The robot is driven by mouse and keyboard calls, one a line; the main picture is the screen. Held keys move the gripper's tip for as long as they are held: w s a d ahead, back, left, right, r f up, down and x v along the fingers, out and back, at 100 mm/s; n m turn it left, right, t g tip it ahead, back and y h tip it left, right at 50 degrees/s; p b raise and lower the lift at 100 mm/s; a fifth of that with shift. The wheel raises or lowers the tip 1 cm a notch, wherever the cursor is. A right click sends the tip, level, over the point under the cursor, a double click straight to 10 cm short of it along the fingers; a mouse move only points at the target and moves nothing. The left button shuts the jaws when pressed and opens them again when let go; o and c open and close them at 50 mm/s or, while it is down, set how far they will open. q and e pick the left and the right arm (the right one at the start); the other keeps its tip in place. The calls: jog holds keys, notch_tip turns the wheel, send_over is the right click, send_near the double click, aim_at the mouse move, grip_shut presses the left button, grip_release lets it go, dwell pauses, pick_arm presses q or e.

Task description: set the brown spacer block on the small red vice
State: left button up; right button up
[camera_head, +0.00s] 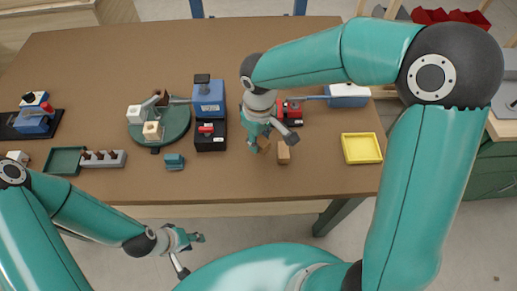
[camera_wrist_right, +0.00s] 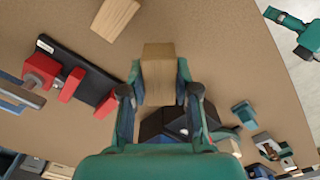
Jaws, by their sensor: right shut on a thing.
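The brown spacer block (camera_wrist_right: 158,72) is between the two fingertips of my right gripper (camera_wrist_right: 159,84), which is shut on it. In the head view the block (camera_head: 263,146) is partly hidden by my right gripper (camera_head: 264,142), over the front middle of the table. The small red vice (camera_head: 291,112) stands just behind and to the right of this gripper, partly covered by the arm. In the right wrist view the red vice (camera_wrist_right: 60,82) on its dark base lies left of the held block, apart from it. My left gripper (camera_head: 192,254) is open and empty, off the table's front edge.
A second, lighter wooden block (camera_head: 283,154) stands close to the right of the held one. A yellow tray (camera_head: 361,148) is further right. A blue machine on a black base (camera_head: 210,138) and a green turntable (camera_head: 175,127) stand left. Bare table lies in front.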

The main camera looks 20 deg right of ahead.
aim_at(259, 156)
jog(key=shift+f, duration=2.7)
jog(key=shift+f, duration=0.1)
jog(key=o, duration=1)
jog(key=shift+o, duration=0.2)
notch_tip(259, 156, up, 12)
jog(key=shift+r, duration=0.15)
